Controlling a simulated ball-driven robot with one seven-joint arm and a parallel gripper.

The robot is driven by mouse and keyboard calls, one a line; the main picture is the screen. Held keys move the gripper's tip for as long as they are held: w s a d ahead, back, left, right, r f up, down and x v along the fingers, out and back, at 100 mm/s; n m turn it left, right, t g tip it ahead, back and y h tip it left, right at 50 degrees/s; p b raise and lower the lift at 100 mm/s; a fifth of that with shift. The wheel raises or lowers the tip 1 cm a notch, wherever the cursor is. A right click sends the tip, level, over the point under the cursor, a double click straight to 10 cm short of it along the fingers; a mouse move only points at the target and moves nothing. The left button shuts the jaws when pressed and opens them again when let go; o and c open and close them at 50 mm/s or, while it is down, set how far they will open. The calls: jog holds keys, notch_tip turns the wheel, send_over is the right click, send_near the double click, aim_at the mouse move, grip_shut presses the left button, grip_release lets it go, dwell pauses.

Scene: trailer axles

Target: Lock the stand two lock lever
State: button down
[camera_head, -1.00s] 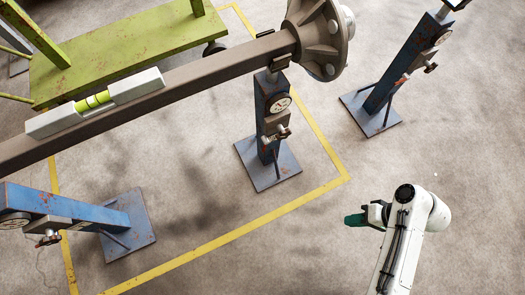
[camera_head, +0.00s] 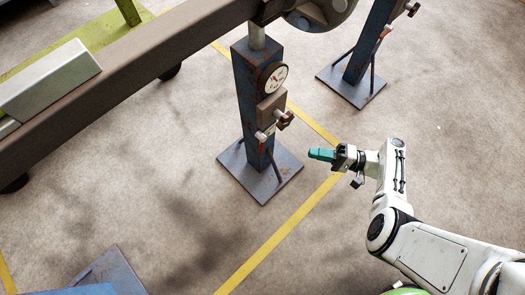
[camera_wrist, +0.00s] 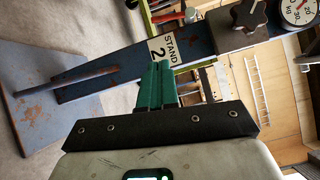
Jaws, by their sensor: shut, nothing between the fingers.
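Stand two is the blue, rust-marked post (camera_head: 246,105) in the middle of the head view. It stands upright on a square base plate, with a round dial and a dark knob (camera_head: 284,119). A small lever with a pale end and red part (camera_head: 263,138) sits below the knob; I cannot tell its locked state. In the wrist view the post (camera_wrist: 110,82) lies sideways with its "STAND 2" label (camera_wrist: 168,48). My gripper (camera_head: 312,154), with green fingers, is shut and empty, to the right of the post and apart from it.
The brown axle beam (camera_head: 140,62) crosses above at the upper left. Another blue stand (camera_head: 366,50) is at the upper right, and part of one (camera_head: 110,270) shows at the lower left. Floor is free between stand two and my arm.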

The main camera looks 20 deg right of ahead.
jog(key=shift+w+t, duration=0.5)
jog(key=shift+w, duration=0.15)
jog(key=shift+w+a, duration=0.1)
send_near(262, 146)
jog(key=w+a+f, duration=0.2)
jog(key=w+a, duration=0.2)
jog(key=w, duration=0.1)
jog(key=shift+w+a+f, duration=0.1)
